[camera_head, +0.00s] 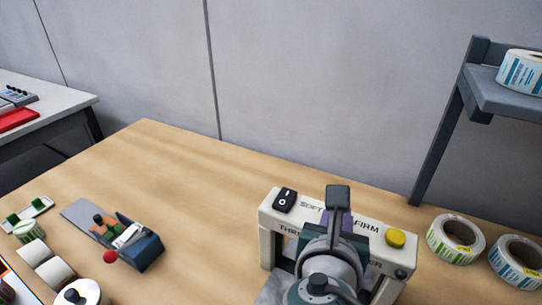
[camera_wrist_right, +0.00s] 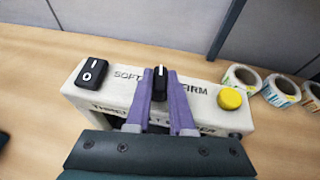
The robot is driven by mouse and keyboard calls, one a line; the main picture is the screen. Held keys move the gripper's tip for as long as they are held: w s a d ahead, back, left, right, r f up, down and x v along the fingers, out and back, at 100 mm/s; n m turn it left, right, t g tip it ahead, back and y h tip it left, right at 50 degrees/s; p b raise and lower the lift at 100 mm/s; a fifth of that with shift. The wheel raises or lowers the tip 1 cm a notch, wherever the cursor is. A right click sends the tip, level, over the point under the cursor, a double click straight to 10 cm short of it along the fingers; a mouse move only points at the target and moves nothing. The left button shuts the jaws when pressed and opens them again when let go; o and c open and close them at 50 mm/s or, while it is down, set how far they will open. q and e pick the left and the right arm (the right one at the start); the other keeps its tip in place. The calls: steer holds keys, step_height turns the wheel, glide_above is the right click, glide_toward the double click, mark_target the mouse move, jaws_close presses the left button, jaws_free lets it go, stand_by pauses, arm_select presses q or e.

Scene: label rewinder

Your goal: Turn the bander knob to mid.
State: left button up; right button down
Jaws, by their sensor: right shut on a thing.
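The bander (camera_head: 285,222) is a cream-white arch-shaped machine on the wooden table, with SOFT lettered left and FIRM right on its top; it also fills the middle of the right wrist view (camera_wrist_right: 78,92). Its black knob (camera_wrist_right: 160,82) stands between these words, with a white pointer line aimed nearly straight toward the machine's far edge. My right gripper (camera_wrist_right: 160,92) has its purple fingers on both sides of the knob, shut on it. In the head view my right gripper (camera_head: 336,218) hides the knob. My left gripper is in neither view.
A black rocker switch (camera_wrist_right: 92,73) and a yellow button (camera_wrist_right: 230,98) flank the knob. Label rolls (camera_head: 455,239) stand right of the bander, by a grey shelf (camera_head: 510,98). A blue-grey tape dispenser (camera_head: 140,252) sits left. The table's middle is clear.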

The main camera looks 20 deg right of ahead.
steer(key=shift+m+g+h+b, duration=0.4)
steer(key=shift+m+g+h, duration=0.1)
steer(key=shift+m+h, duration=0.1)
steer(key=shift+m+g, duration=0.3)
steer(key=c, duration=0.8)
jaws_free()
